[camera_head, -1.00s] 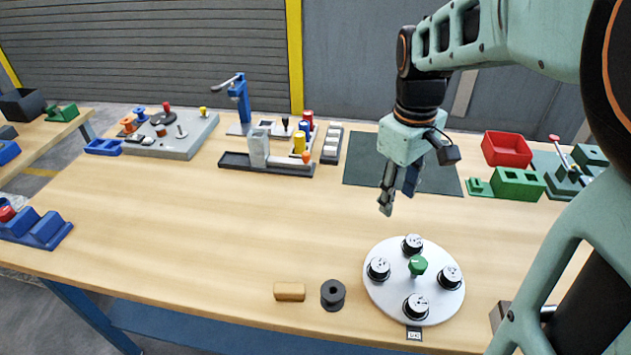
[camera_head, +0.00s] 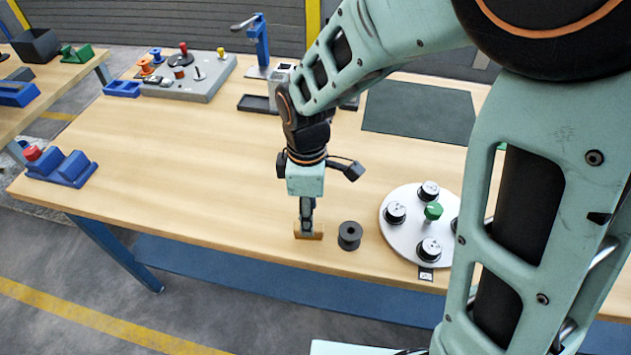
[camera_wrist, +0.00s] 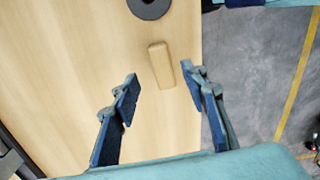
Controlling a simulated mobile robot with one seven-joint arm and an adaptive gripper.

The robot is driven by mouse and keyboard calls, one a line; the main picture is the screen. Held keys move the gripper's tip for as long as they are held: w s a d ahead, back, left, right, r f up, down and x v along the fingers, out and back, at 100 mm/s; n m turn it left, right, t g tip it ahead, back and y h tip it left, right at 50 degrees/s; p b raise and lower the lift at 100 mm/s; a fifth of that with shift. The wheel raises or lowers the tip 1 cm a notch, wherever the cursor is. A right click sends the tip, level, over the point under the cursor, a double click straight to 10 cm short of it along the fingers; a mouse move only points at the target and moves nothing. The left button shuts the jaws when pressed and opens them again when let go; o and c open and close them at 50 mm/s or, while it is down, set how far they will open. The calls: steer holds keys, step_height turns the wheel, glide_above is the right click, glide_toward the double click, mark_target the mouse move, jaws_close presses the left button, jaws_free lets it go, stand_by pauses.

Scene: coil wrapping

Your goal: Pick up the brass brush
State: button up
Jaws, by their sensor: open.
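The brass brush appears to be the small tan block (camera_head: 317,234) near the table's front edge, left of the black spool; no bristles show. In the wrist view the block (camera_wrist: 161,66) lies flat on the wood, close to the table edge. My gripper (camera_head: 307,222) points down over the block and partly hides it in the head view. In the wrist view my gripper (camera_wrist: 160,79) is open and empty, one finger on each side of the block's near end. I cannot tell the exact height of the fingertips above the table.
A black spool (camera_head: 350,235) stands just right of the block and also shows in the wrist view (camera_wrist: 150,8). A white round plate (camera_head: 404,236) with several silver-topped spools and a green knob is further right.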

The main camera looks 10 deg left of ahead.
mark_target(319, 227)
step_height(319, 227, down, 5)
steer(key=shift+s, duration=0.15)
steer(key=shift+c, duration=0.6)
jaws_close()
